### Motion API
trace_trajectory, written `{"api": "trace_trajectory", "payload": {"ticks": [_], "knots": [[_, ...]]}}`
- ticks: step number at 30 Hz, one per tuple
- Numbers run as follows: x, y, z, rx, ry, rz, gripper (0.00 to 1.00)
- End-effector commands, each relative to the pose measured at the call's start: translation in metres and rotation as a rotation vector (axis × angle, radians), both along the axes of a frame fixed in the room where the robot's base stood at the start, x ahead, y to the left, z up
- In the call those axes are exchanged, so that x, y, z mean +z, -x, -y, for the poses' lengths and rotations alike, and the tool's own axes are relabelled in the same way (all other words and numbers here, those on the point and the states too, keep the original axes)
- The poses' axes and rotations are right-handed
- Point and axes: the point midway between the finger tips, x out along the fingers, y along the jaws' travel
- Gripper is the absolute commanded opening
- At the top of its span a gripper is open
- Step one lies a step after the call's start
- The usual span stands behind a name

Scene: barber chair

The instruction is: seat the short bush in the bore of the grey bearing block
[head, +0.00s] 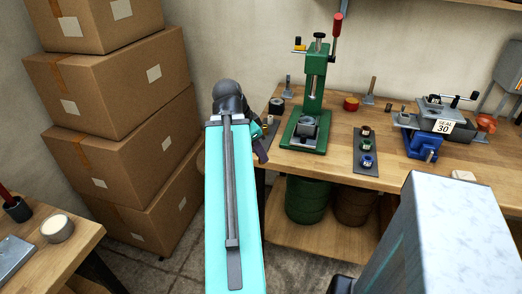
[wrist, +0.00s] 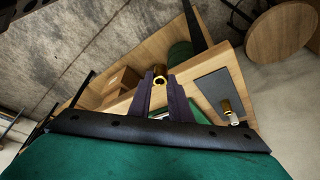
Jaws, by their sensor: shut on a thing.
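My gripper (wrist: 163,88) is shut on a brass-coloured bush (wrist: 160,74), a short ring whose open end shows between the fingertips in the wrist view. In the head view my gripper (head: 262,152) is at the left end of the bench, left of the green press; the held bush cannot be made out there. The grey bearing block (head: 309,126) sits on the base of the green press (head: 316,95), under its ram. My gripper is apart from it. The inside of its bore is not visible.
A dark mat (head: 366,169) with several small bushes lies right of the press. Stacked cartons (head: 122,150) rise on the left. Green and brown drums (head: 309,200) stand under the bench.

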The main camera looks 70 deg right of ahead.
Motion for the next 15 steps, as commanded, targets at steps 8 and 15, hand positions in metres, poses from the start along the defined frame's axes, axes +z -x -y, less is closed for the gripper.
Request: {"api": "trace_trajectory", "payload": {"ticks": [8,15], "knots": [[0.000,-0.005,-0.001,0.014,0.000,0.001,0.00],[0.000,-0.040,-0.007,0.127,0.000,0.000,0.00]]}}
